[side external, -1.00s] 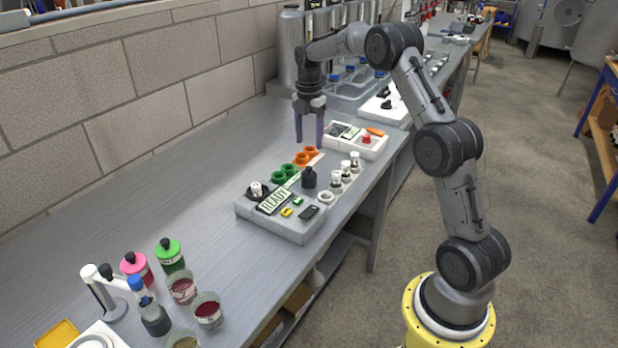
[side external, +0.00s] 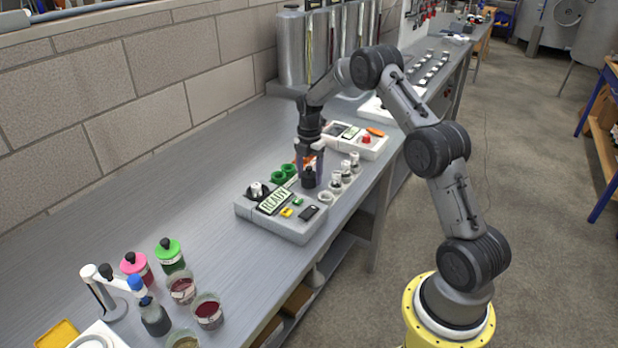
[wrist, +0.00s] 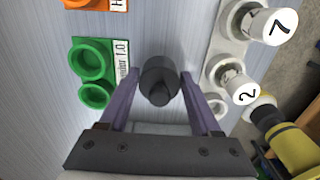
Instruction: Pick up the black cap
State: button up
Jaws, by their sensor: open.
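The black cap (side external: 309,179) stands upright on the bench, just behind the grey console with the READY display. In the wrist view the black cap (wrist: 159,78) shows from above as a dark round body with a narrower knob on top. My gripper (wrist: 160,82) is open, with one purple finger on each side of the cap. A small gap seems to show beside the fingertips, but I cannot tell whether either touches it. In the side view my gripper (side external: 309,172) is low over the cap and partly hides it.
Green ring holders (wrist: 92,78) lie left of the cap in the wrist view. Numbered white-topped vials (wrist: 240,88) stand close on its right. The READY console (side external: 282,220) is in front. Bottles and cups (side external: 170,255) stand farther off, with clear bench between.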

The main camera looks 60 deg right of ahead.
jog(key=shift+f, duration=0.3)
jog(key=c, duration=1)
jog(key=shift+o, duration=0.2)
jog(key=shift+r, duration=0.1)
